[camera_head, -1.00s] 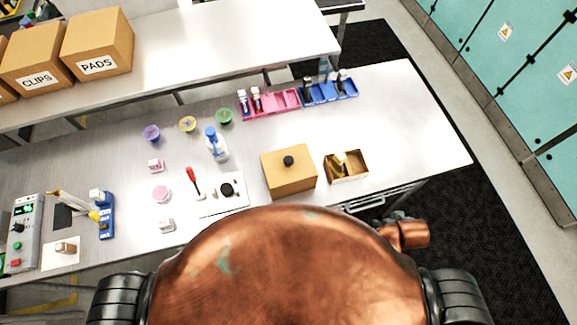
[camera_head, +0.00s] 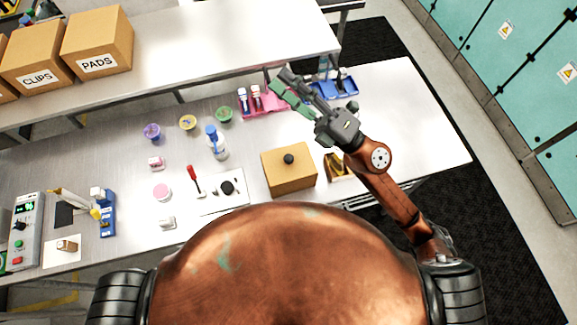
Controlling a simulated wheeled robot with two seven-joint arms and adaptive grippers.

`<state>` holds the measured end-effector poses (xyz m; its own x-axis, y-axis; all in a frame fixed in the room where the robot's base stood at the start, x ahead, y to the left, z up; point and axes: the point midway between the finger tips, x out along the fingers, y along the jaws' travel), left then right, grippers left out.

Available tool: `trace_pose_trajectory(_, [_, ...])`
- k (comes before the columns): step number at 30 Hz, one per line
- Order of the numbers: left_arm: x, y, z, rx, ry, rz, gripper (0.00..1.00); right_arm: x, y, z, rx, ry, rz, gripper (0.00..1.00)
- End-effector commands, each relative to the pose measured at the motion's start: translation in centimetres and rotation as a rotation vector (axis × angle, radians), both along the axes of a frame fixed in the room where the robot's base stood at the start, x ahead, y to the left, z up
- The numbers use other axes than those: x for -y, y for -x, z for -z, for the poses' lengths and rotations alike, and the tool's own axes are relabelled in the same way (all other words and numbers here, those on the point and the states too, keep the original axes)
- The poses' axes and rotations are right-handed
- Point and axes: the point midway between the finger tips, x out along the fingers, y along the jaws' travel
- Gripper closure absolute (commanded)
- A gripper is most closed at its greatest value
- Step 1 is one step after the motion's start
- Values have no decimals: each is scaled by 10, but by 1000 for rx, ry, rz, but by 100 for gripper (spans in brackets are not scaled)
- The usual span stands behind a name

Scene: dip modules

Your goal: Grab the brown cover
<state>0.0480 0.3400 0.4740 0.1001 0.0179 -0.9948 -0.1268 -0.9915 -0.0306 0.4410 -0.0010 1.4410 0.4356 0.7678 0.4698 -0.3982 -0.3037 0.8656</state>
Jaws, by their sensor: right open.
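The brown cover (camera_head: 289,173) is a box-shaped lid with a black round knob (camera_head: 289,159) on top. It stands on the metal bench, right of the middle of the view. My right gripper (camera_head: 283,94) is open and empty. It is above the bench, beyond the cover and over the pink and blue trays, apart from the cover. My left gripper is out of view.
An open brown box (camera_head: 336,164) stands right of the cover, partly hidden by my right arm. A pink tray (camera_head: 268,104) and a blue tray (camera_head: 346,90) lie at the back. A white plate with a black knob (camera_head: 224,196) lies to the left. The bench's right end (camera_head: 420,125) is clear.

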Motion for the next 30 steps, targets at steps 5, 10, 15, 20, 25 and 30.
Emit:
trace_pose_trajectory(5, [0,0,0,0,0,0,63,-89,70,72,342,513,-276,54])
trace_pose_trajectory(10, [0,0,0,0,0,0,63,-86,76,191,551,1076,-459,54])
trace_pose_trajectory(15, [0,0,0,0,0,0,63,-21,32,268,617,1575,-526,54])
trace_pose_trajectory(20, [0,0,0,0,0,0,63,29,0,289,602,1836,-529,54])
trace_pose_trajectory(25, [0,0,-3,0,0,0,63,40,-9,300,588,1902,-530,54])
trace_pose_trajectory(30, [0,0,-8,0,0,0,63,33,-11,316,587,1898,-531,54])
